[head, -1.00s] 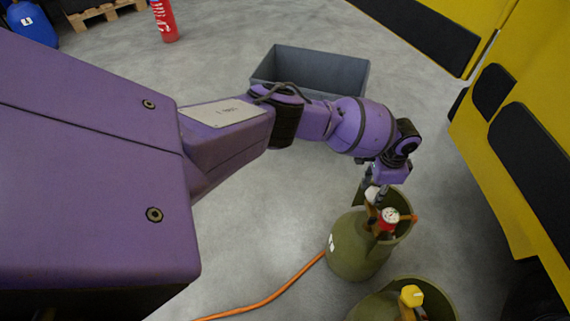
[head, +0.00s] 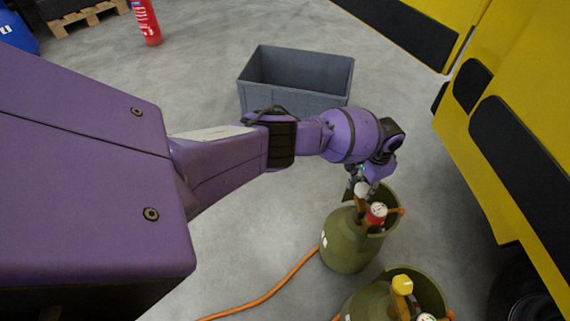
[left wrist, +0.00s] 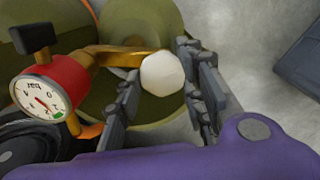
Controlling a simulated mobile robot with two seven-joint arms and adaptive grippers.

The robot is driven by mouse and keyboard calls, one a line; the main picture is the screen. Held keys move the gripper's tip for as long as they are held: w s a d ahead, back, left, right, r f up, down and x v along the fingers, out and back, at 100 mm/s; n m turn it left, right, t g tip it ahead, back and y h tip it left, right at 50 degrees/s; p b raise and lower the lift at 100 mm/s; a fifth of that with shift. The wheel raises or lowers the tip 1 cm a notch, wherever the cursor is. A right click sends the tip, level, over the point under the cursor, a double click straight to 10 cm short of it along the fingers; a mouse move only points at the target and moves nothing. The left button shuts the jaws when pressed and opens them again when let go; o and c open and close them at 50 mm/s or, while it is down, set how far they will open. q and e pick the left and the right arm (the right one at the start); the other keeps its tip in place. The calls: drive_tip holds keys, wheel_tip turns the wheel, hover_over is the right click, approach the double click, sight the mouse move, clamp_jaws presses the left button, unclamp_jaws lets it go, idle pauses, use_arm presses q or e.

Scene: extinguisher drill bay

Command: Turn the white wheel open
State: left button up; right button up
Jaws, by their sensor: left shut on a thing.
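The white wheel (left wrist: 162,73) is a pale, faceted knob on a brass valve (left wrist: 110,55) in the left wrist view. It also shows small in the head view (head: 361,189). The valve sits inside the collar of an olive-green gas cylinder (head: 346,245) standing upright. A red pressure gauge (head: 376,213) is beside the wheel; its white dial faces me in the left wrist view (left wrist: 43,98). My left gripper (left wrist: 163,68) is shut on the white wheel, one finger on each side. The wheel's turned angle cannot be told. My right gripper is not in view.
A second green cylinder (head: 369,303) with a yellow wheel (head: 402,284) stands close in front. An orange hose (head: 270,291) runs over the floor. A grey bin (head: 295,81) lies behind my arm; a yellow vehicle (head: 520,140) stands at right. A red cylinder (head: 147,22) is far back.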

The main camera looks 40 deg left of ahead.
sight(364, 190)
use_arm(q)
drive_tip(key=shift+s+d+f, duration=0.15)
drive_tip(key=shift+s+d, duration=0.05)
drive_tip(key=o, duration=1.1)
drive_tip(key=shift+w+a+r, duration=0.1)
drive_tip(key=shift+w+r, duration=0.1)
drive_tip(key=shift+r, duration=0.5)
wheel_tip(364, 190, up, 11)
drive_tip(key=shift+s, duration=0.1)
